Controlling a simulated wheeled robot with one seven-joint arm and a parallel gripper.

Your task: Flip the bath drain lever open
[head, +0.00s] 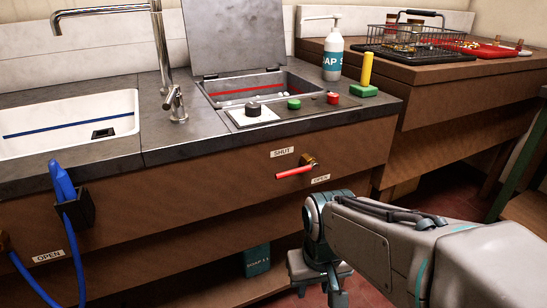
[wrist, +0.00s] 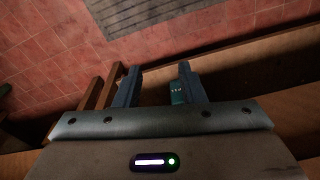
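The drain lever is a red handle (head: 295,171) on a brass valve (head: 309,160) on the wooden front below the bath. The handle points left and slightly down from the valve. A SHUT label (head: 282,152) is above it and an OPEN label (head: 320,179) is below right. The bath (head: 265,89) has its lid raised. The lever is not recognisable there.
A blue hose nozzle (head: 63,180) sits in a holder at left, near another OPEN label (head: 48,256). A teal box (head: 257,258) stands on the lower shelf. The counter edge overhangs the front. A soap bottle (head: 332,55) stands behind. Red-tiled floor (wrist: 45,50) is open.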

